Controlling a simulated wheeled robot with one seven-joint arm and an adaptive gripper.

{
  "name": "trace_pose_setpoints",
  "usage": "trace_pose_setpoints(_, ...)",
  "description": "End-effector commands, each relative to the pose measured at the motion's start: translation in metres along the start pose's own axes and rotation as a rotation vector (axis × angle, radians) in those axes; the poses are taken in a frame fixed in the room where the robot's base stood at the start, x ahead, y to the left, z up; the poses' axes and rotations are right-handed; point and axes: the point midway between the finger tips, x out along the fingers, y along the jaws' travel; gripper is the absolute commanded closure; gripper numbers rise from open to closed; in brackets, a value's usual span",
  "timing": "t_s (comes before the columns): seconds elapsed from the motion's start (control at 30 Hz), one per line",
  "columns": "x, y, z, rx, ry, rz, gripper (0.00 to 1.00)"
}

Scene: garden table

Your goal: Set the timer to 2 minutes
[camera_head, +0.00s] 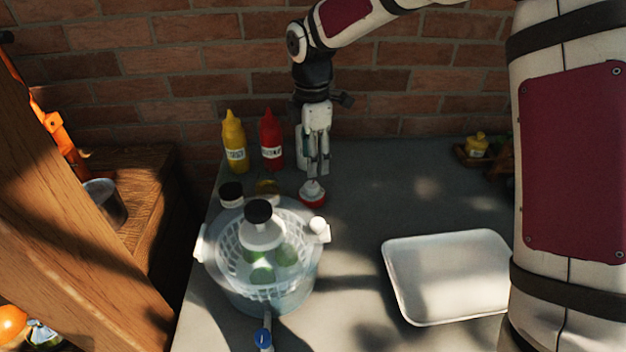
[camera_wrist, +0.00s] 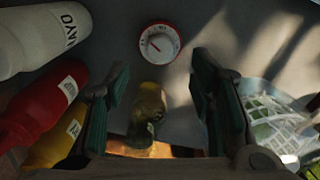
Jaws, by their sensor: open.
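The timer (camera_head: 313,192) is a small round red device with a white dial, lying on the grey table behind the salad spinner. In the wrist view the timer's dial (camera_wrist: 160,44) faces the camera, with markings around its rim and a dark pointer line toward the lower left; the numbers are too small to read. My gripper (camera_head: 317,172) points down just above the timer in the head view. In the wrist view its two dark fingers (camera_wrist: 160,92) are spread apart, with nothing between them in their grip. The timer appears ahead of the fingertips, apart from them.
A yellow bottle (camera_head: 235,145), a red bottle (camera_head: 271,143) and a dark-lidded jar (camera_head: 231,194) stand left of my gripper. A clear salad spinner (camera_head: 226,262) holds green items in front. A white tray (camera_head: 447,316) lies right. The table between the timer and tray is clear.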

Motion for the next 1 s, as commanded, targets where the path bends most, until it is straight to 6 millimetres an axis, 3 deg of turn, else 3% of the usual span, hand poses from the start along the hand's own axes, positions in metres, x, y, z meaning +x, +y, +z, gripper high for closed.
trace_pose_setpoints(0.2,0.041,-0.001,-0.001,-0.001,0.001,-0.003,0.5)
trace_pose_setpoints(0.4,0.065,-0.001,-0.001,0.002,0.001,-0.002,0.5)
trace_pose_setpoints(0.8,0.072,0.0,0.0,0.001,0.0,0.0,0.5)
trace_pose_setpoints(0.83,0.072,0.0,0.0,0.002,0.0,0.0,0.52)
trace_pose_setpoints(1.0,0.072,0.0,0.0,0.002,0.0,0.0,0.91)
